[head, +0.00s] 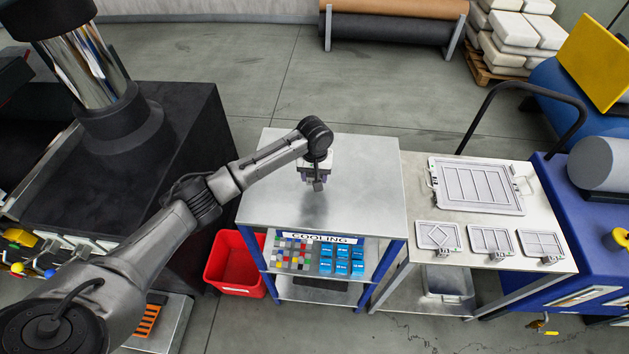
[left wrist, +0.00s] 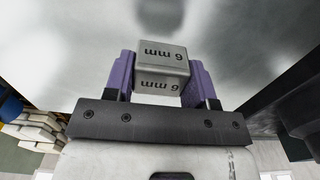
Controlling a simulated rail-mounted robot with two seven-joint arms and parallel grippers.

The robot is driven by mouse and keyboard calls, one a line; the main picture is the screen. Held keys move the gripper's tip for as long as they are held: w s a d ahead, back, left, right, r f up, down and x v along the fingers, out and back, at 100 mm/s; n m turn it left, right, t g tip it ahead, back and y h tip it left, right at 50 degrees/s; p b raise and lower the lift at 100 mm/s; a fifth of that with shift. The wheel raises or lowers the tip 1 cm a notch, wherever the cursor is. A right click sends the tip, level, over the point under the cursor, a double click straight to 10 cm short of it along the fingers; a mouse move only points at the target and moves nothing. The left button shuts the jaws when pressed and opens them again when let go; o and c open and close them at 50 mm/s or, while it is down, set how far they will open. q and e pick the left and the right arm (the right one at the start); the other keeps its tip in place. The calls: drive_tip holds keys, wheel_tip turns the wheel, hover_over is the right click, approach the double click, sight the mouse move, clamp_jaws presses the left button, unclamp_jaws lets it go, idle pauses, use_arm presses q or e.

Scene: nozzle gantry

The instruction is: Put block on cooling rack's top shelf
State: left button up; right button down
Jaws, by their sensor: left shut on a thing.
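The cooling rack (head: 262,205) has a bare metal top shelf, blue legs and a "COOLING" label on its front. My left gripper (head: 316,182) is above the back middle of that top shelf, pointing down. In the left wrist view, the gripper's purple fingers (left wrist: 162,78) are shut on a grey block (left wrist: 162,55) marked "6 mm" on two faces. The grey metal surface fills the view beyond the block. I cannot tell whether the block touches the shelf or hangs just above it. My right gripper is not in view.
The rack's lower shelf holds small coloured blocks (head: 293,252) and blue boxes (head: 342,260). A red bin (head: 235,262) stands at its left. A table (head: 410,185) with framed plates (head: 477,186) stands at its right. The top shelf around the gripper is clear.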

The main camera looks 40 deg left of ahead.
use_arm(q)
drive_tip(key=shift+f, duration=1.55)
drive_tip(key=o, duration=1.3)
drive_tip(key=shift+f, duration=0.2)
drive_tip(key=shift+c, duration=0.2)
wheel_tip(320, 180, up, 12)
drive_tip(key=shift+r, duration=0.2)
